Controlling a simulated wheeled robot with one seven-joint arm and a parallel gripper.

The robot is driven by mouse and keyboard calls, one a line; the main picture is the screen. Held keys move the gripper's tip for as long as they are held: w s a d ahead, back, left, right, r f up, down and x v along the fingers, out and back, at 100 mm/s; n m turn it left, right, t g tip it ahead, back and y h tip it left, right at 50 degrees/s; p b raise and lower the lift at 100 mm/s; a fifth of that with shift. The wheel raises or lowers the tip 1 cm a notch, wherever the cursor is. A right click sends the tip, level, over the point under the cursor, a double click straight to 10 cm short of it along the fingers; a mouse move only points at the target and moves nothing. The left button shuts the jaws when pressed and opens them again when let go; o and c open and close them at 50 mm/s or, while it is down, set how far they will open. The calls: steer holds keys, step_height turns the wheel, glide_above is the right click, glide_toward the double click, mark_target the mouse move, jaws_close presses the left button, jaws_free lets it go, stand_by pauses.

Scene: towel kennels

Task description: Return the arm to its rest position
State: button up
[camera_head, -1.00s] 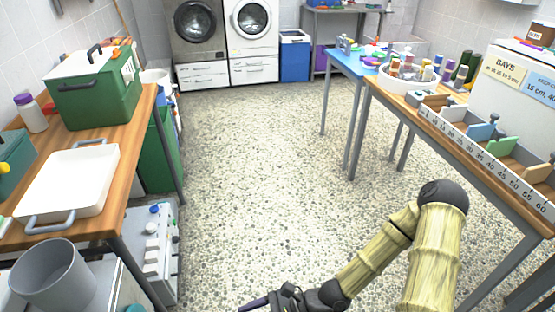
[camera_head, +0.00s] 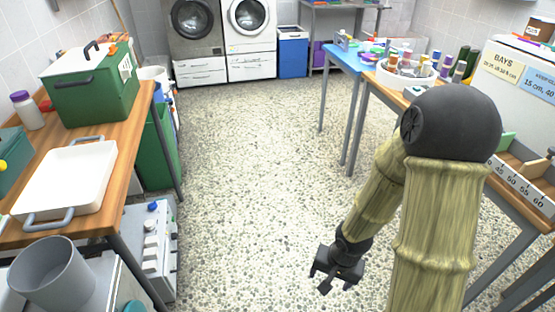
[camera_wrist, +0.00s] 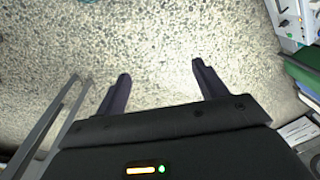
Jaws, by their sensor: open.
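My arm shows at the lower right of the head view, its elbow raised and its forearm slanting down to the left. My gripper (camera_head: 325,284) hangs over the speckled floor between the two tables, pointing down. In the wrist view my gripper (camera_wrist: 160,82) has its two dark fingers spread apart. Only bare floor shows between the fingers, and nothing is held.
The left wooden table (camera_head: 130,170) bears a green box (camera_head: 95,90) and a white tray (camera_head: 65,180). The right table holds a numbered bay rack (camera_head: 525,190), partly hidden by my elbow. A grey bin (camera_head: 55,275) stands lower left. The middle floor is clear.

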step_height(320, 180, up, 33)
steer(key=s+d+n+t+h+p, duration=0.1)
steer(key=n+p, duration=0.3)
steer(key=p, duration=1.6)
steer(key=shift+s+d+t+p, duration=0.3)
steer(key=shift+d, duration=0.15)
